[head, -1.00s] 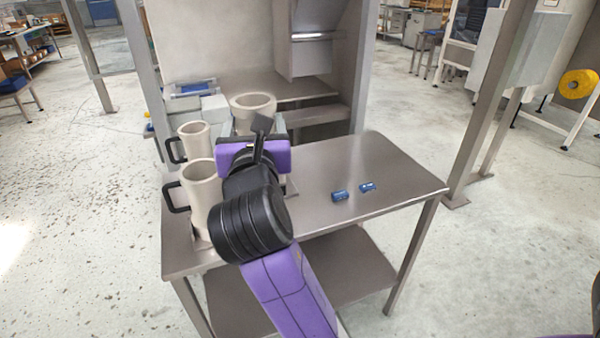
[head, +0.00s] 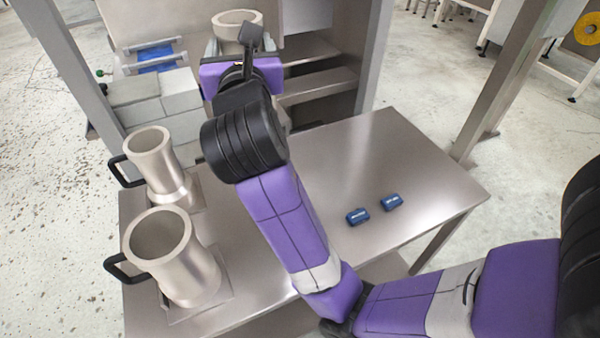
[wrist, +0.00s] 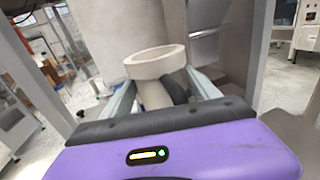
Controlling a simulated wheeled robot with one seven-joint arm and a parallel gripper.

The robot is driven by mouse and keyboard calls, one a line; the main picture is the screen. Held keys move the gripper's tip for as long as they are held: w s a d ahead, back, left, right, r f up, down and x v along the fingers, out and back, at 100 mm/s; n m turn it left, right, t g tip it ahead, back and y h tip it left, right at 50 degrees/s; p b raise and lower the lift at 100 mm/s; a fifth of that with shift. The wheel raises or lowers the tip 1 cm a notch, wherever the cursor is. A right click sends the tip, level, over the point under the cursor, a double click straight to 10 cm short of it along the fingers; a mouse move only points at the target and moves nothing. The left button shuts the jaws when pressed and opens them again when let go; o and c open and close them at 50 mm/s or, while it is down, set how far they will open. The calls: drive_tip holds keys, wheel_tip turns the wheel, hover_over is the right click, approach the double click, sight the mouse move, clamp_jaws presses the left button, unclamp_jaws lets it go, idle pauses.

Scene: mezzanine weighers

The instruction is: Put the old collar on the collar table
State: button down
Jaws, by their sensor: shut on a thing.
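The beige, ring-topped collar (head: 237,18) is held by my gripper (head: 240,62) in the upper middle of the head view, towards the steel machine. In the wrist view the same collar (wrist: 153,62) stands between the two grey fingers of my gripper (wrist: 168,90), its wide rim up and a dark handle towards me. The exact grip is partly hidden. A steel table (head: 330,160) stands below my arm. Two similar beige collars with black handles, a front one (head: 190,262) and a rear one (head: 156,163), stand upright on its left side. I cannot tell whether this is the collar table.
Two small blue boxes, a left one (head: 358,216) and a right one (head: 391,202), lie on the table's right half. Grey blocks (head: 150,100) stand behind the table at left. A steel post (head: 505,85) rises behind its right corner. The table's back right is clear.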

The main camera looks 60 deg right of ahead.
drive_tip(key=shift+w+d+r+p, duration=0.1)
drive_tip(key=shift+d+r+p, duration=0.05)
drive_tip(key=shift+d+p, duration=0.15)
drive_tip(key=shift+a+f, duration=0.2)
drive_tip(key=shift+f, duration=0.15)
wheel_tip(320, 180, down, 19)
drive_tip(key=b, duration=0.4)
drive_tip(key=shift+f, duration=0.3)
drive_tip(key=shift+c, duration=0.9)
unclamp_jaws()
drive_tip(key=shift+f, duration=0.15)
drive_tip(key=b+v, duration=0.1)
drive_tip(key=v, duration=1.1)
drive_tip(key=shift+r, duration=0.2)
